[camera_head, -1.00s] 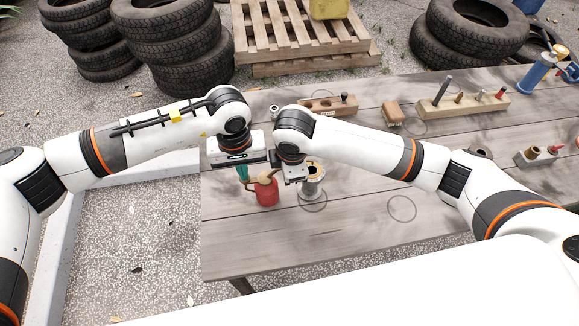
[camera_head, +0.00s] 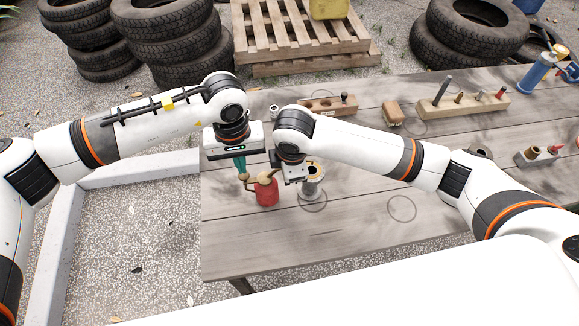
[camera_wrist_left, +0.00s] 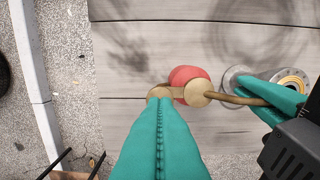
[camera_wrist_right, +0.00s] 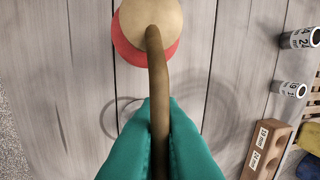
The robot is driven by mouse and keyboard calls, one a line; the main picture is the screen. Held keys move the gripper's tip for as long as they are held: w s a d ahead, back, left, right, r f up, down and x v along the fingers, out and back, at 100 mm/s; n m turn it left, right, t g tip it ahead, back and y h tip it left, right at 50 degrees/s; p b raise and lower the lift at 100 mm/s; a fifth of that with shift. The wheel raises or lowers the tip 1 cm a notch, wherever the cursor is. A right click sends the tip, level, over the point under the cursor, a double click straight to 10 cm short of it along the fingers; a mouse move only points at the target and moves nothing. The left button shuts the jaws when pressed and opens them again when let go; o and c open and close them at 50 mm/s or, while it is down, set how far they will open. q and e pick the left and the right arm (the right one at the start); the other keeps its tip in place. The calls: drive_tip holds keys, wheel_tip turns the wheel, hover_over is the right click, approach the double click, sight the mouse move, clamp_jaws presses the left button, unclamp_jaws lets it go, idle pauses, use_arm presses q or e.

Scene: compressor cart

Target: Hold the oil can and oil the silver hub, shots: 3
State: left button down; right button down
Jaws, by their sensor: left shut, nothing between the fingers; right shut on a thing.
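The oil can (camera_head: 267,192) is red with a brass top and stands on the table. My right gripper (camera_wrist_right: 160,108) is shut around its curved brass spout (camera_wrist_right: 156,65); in the head view its fingers are mostly hidden. The silver hub (camera_head: 313,188) stands just right of the can, partly behind my right gripper; its ringed top (camera_wrist_left: 292,78) shows in the left wrist view. My left gripper (camera_head: 241,170) is shut and empty, its teal fingertips just over the round brass pump button (camera_wrist_left: 158,92) on the can's left side. I cannot tell whether they touch it.
Wooden blocks holding tools (camera_head: 462,103) and a small block (camera_head: 393,113) lie along the table's back and right. The front and middle of the table (camera_head: 370,235) are clear. Tyres (camera_head: 175,45) and a pallet (camera_head: 300,35) stand behind, off the table.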

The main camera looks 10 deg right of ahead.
idle(0.4)
use_arm(q)
drive_tip(key=shift+r, duration=2.5)
use_arm(e)
drive_tip(key=c, duration=1.5)
unclamp_jaws()
wheel_tip(320, 180, up, 12)
drive_tip(key=s, duration=0.2)
drive_tip(key=shift+s, duration=0.15)
drive_tip(key=shift+f, duration=0.15)
